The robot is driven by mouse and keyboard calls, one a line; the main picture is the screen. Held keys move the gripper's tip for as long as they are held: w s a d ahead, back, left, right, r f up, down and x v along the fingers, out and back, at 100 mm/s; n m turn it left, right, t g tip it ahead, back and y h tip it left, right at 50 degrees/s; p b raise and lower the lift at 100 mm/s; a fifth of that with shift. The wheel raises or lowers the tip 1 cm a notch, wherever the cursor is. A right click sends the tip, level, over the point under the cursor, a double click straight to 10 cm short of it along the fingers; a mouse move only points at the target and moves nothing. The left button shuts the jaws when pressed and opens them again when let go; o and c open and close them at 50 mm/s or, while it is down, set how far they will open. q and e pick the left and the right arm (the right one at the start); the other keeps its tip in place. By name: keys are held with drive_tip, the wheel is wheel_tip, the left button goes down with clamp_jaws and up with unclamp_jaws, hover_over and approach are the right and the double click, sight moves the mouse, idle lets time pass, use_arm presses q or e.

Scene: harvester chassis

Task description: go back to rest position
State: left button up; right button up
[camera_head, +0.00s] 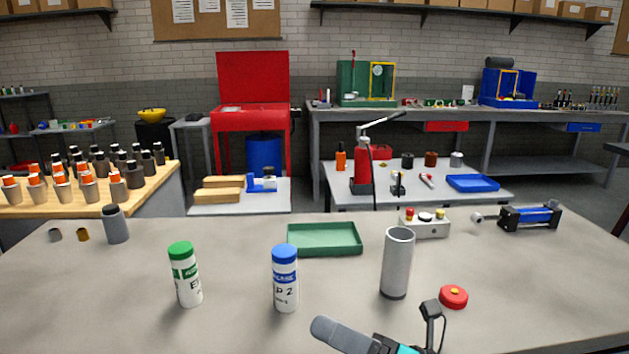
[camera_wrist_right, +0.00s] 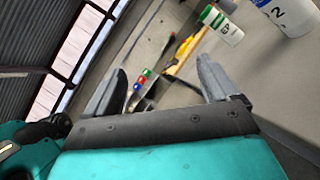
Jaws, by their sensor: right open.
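My right gripper (camera_head: 332,331) shows at the bottom centre of the head view, with only a grey finger and part of its teal body visible. In the right wrist view its two grey fingers (camera_wrist_right: 162,66) are spread apart with nothing between them. My left gripper is not in view.
A green tray (camera_head: 325,251) and a button box (camera_head: 425,229) lie behind. The bench's front left is clear.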

drive_tip(key=s+d+f+m+t+h, duration=0.1)
drive_tip(key=d+f+m+t+h, duration=0.4)
drive_tip(key=m, duration=0.8)
drive_tip(key=d+f+m+t+h, duration=0.45)
drive_tip(key=f+m+h, duration=0.3)
drive_tip(key=m, duration=0.55)
drive_tip(key=s+d+f+m+g+h+p, duration=0.1)
drive_tip(key=s+d+f+m+g+h, duration=0.4)
drive_tip(key=s+f+m, duration=0.6)
drive_tip(key=shift+s+d+f+m+g, duration=0.15)
drive_tip(key=shift+d+f+m+g, duration=0.15)
drive_tip(key=shift+f+g, duration=0.45)
